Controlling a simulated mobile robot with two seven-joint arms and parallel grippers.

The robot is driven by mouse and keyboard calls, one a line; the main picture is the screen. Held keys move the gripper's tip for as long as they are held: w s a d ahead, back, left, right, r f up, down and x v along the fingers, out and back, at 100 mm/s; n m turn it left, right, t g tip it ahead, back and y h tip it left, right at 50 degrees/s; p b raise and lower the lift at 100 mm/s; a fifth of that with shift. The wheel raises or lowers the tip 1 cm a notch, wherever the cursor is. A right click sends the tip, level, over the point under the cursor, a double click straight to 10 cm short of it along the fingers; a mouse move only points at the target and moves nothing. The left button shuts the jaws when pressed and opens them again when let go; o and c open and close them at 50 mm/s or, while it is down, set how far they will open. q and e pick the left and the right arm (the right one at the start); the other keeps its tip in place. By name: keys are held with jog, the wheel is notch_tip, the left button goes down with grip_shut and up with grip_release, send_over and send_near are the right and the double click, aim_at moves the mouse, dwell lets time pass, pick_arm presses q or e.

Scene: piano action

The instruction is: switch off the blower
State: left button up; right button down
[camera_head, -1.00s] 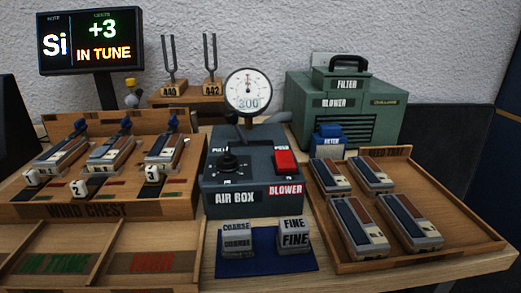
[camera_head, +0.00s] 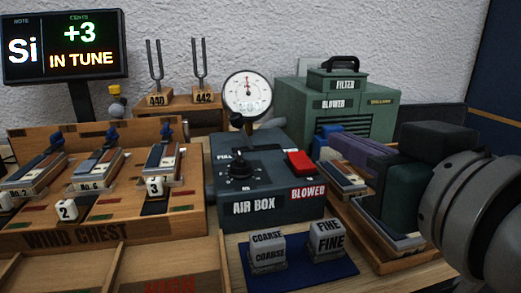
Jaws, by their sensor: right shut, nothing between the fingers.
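The grey air box (camera_head: 255,208) stands at the centre of the bench. The green blower housing (camera_head: 340,118) stands behind to the right. My right gripper (camera_head: 340,152) reaches in from the right, over the right-hand tray, its fingers shut and empty. Its tips are just right of the red switch and look apart from it. My left gripper is not in view.
My right arm hides much of the tray (camera_head: 395,264) of reed blocks. COARSE and FINE blocks (camera_head: 268,250) sit on a blue mat in front of the air box. The wind chest (camera_head: 120,228) is at left. A round gauge (camera_head: 247,93) rises behind the air box.

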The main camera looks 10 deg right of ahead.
jog(key=b, duration=0.2)
send_over(308, 164)
jog(key=shift+s+f, duration=0.2)
jog(key=shift+f, duration=0.45)
notch_tip(308, 164, down, 3)
jog(key=shift+w+r+b, duration=0.1)
jog(key=shift+r+b, duration=0.05)
jog(key=shift+b, duration=0.2)
jog(key=shift+f, duration=0.6)
